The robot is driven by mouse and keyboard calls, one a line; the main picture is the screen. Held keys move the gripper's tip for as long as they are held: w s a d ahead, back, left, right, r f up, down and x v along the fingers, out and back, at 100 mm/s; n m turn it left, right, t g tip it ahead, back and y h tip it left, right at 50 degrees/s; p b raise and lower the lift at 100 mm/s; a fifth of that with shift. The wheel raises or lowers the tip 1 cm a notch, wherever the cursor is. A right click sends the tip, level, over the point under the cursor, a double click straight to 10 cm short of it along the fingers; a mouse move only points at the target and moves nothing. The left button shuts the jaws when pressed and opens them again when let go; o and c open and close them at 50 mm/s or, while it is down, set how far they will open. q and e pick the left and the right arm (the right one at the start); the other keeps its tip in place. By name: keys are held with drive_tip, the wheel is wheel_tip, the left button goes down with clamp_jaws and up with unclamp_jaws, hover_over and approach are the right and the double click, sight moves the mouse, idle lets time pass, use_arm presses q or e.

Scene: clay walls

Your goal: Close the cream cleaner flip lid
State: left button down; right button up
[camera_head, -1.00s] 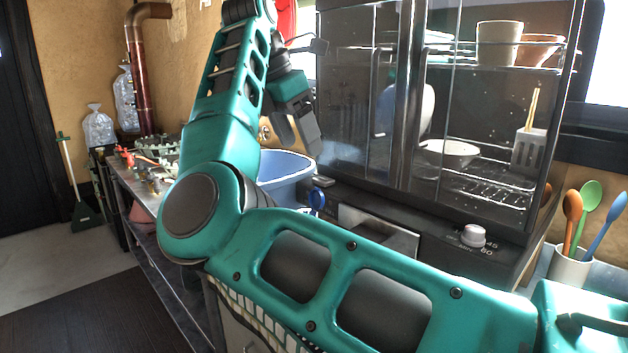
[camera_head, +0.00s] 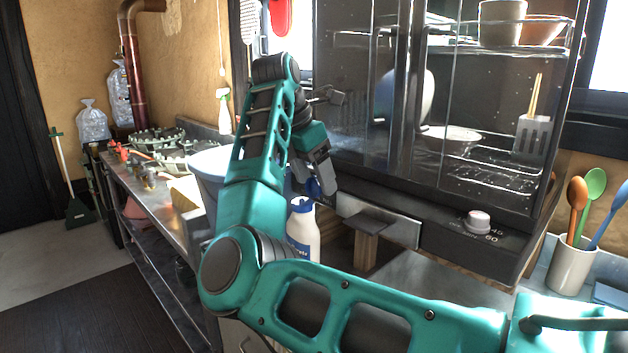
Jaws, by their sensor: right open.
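A white bottle with a blue cap (camera_head: 303,232), which looks like the cream cleaner, stands upright behind my right arm. My arm hides its lower part and left side. More blue shows just above the cap, between the fingers; I cannot tell whether it is the raised flip lid or something behind. My right gripper (camera_head: 315,182) is open and points down, just above the bottle top. I cannot tell whether a finger touches the bottle. My left gripper is not in view.
A blue tub (camera_head: 208,165) stands behind my arm at left. A dark glass-fronted cabinet (camera_head: 440,110) with dishes fills the back right. A cup of coloured spoons (camera_head: 571,265) stands at right.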

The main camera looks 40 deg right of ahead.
drive_tip(key=shift+d+f, duration=0.15)
drive_tip(key=shift+f, duration=0.1)
drive_tip(key=shift+c, duration=0.5)
drive_tip(key=c, duration=1)
